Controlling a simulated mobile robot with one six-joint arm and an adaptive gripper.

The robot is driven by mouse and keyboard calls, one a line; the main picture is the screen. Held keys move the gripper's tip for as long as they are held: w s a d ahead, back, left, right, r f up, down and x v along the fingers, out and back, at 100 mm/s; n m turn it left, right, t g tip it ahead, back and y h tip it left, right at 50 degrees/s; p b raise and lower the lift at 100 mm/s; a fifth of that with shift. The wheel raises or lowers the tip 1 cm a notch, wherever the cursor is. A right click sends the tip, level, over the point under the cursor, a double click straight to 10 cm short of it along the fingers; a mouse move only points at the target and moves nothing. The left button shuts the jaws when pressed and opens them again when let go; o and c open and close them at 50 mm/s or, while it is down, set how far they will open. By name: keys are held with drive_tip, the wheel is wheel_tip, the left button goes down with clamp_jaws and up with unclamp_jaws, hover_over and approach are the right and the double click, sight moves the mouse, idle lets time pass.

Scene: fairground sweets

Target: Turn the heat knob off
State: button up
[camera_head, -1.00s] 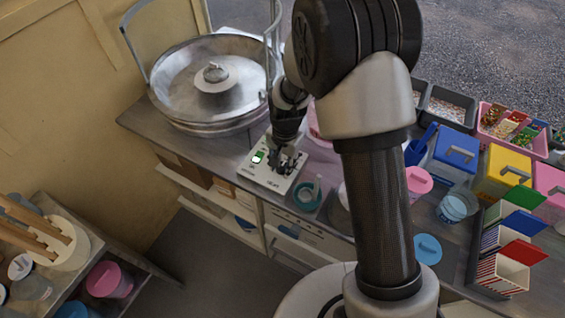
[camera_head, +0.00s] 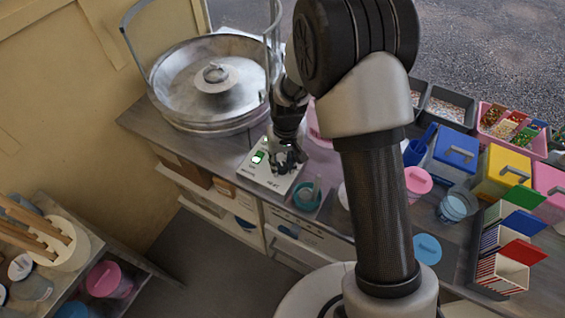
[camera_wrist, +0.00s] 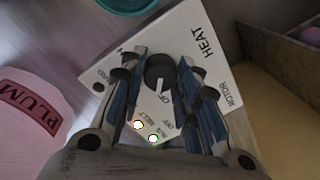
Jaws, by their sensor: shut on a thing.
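The heat knob (camera_wrist: 158,70) is a round black dial with a white pointer line on a white control panel (camera_wrist: 205,45) marked HEAT and MOTOR. The pointer line lies toward lettering partly hidden by the fingers. In the head view the panel (camera_head: 262,181) sits on the counter in front of the metal pan. My gripper (camera_wrist: 163,82) reaches down over the panel with its blue-padded fingers shut on the knob, one on each side. In the head view my gripper (camera_head: 288,160) hides the knob.
A green-lit switch (camera_head: 259,156) is beside my gripper on the panel. The wide metal pan (camera_head: 183,84) stands behind it. A teal round container (camera_head: 306,196) is close by at right. A pink tub marked PLUM (camera_wrist: 30,115) is near the wrist.

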sight(284, 165)
drive_tip(key=shift+n, duration=1.2)
drive_tip(key=o, duration=1.1)
drive_tip(key=shift+r, duration=0.15)
drive_tip(key=r, duration=1.1)
drive_tip(key=shift+w+d+r, duration=0.1)
drive_tip(key=shift+d+r, duration=0.2)
drive_tip(key=shift+r, duration=0.05)
